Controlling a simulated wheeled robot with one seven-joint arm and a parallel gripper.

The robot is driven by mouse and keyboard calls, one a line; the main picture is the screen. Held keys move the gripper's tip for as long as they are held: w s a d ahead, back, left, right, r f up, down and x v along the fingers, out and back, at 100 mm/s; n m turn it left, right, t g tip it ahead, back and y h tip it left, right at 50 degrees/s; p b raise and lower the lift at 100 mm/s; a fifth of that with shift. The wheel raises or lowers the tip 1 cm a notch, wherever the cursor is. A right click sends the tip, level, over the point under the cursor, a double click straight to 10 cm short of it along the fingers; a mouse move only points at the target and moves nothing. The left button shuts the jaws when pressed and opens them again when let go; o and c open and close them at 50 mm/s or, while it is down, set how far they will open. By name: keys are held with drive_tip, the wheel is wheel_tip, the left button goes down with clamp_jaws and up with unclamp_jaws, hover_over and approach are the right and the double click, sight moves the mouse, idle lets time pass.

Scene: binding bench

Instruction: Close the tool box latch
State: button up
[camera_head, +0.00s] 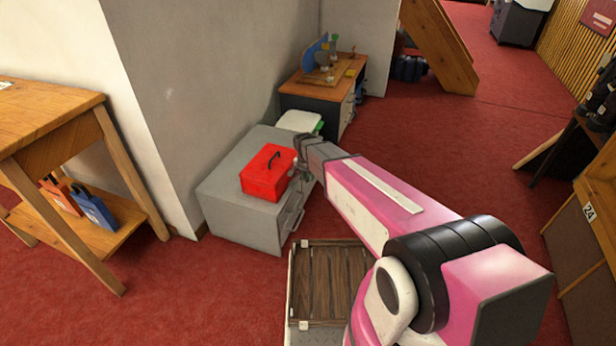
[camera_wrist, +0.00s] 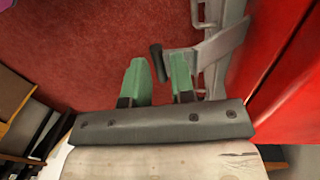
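The red tool box (camera_head: 262,180) sits lid down on a grey cabinet, with a dark handle on top. In the wrist view its red side (camera_wrist: 275,75) fills the right. A grey metal latch arm (camera_wrist: 222,44) sticks out from beside the red box, with a dark knob (camera_wrist: 157,63) at its outer end. My gripper (camera_wrist: 160,70) has green fingertips set apart. The knob shows between the fingertips, but I cannot tell whether either finger touches it. In the head view my gripper (camera_head: 298,168) is at the box's right side, and my wrist partly hides it.
The grey cabinet (camera_head: 228,207) has a handle on its front. A slatted wooden crate (camera_head: 330,280) stands in front of it. A wooden table (camera_head: 45,110) is at left, a small desk (camera_head: 310,95) behind. Red carpet (camera_head: 475,165) is open at right.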

sight(297, 179)
clamp_jaws()
drive_tip(key=shift+w+a+r+g+h, duration=0.3)
drive_tip(key=shift+a+r+h, duration=0.25)
drive_tip(key=shift+h, duration=0.15)
drive_tip(key=shift+w+a+r+g+h, duration=0.2)
drive_tip(key=shift+a+r+g+h, duration=0.15)
drive_tip(key=shift+a+h, duration=0.3)
drive_tip(key=shift+w+a+r+g+h, duration=0.25)
drive_tip(key=shift+a+r+h, duration=0.3)
drive_tip(key=shift+h, duration=0.2)
drive_tip(key=shift+w+a+r, duration=0.2)
drive_tip(key=shift+a, duration=0.2)
drive_tip(key=shift+w+a+r, duration=0.15)
drive_tip(key=shift+a, duration=0.25)
drive_tip(key=shift+w+a+r, duration=0.1)
drive_tip(key=shift+w+a, duration=0.2)
drive_tip(key=shift+a, duration=0.5)
